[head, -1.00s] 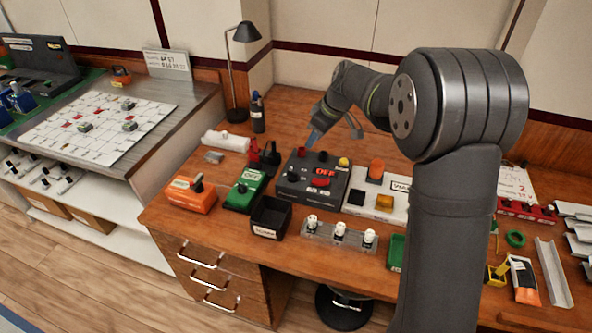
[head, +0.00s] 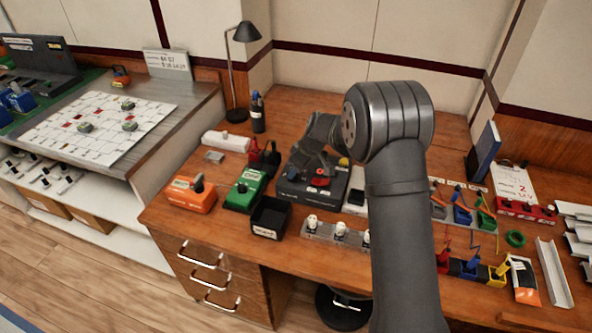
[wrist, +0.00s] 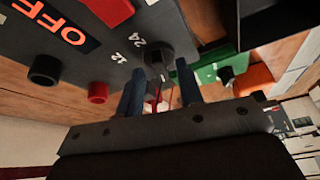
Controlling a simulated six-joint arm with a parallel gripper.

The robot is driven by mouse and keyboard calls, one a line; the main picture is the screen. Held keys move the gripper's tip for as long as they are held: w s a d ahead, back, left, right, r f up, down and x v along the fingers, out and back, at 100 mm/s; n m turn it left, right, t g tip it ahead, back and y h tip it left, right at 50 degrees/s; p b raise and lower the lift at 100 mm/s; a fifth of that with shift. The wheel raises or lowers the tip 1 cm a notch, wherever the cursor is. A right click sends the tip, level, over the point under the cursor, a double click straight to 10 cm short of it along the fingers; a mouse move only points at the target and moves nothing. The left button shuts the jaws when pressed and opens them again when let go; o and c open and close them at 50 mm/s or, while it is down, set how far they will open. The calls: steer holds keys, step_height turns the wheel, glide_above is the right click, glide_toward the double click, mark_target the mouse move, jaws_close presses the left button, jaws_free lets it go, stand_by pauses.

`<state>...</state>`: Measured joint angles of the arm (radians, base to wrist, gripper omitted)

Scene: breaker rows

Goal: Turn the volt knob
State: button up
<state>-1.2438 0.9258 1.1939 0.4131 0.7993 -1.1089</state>
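The dark power box (head: 303,193) with the red OFF display (wrist: 62,24) stands on the wooden desk. In the wrist view, a black knob (wrist: 152,56) sits on its face beside the printed marks 12 and 24. My gripper (wrist: 161,82) has two blue fingers, spread apart and empty. The knob is just beyond the fingertips, roughly in line with the gap; contact cannot be told. In the head view my gripper and wrist hang over the box and hide the knob and much of the face.
A green box (head: 245,190) with a black knob stands left of the power box, with an orange box (head: 191,195) beyond it. A black bin (head: 270,217) and a row of white-topped parts (head: 338,232) are in front. A red post (wrist: 98,92) and a black post (wrist: 45,69) rise near my fingers.

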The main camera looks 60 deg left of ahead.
steer(key=shift+a+f, duration=0.15)
steer(key=shift+f, duration=0.25)
steer(key=shift+c, duration=0.2)
jaws_close()
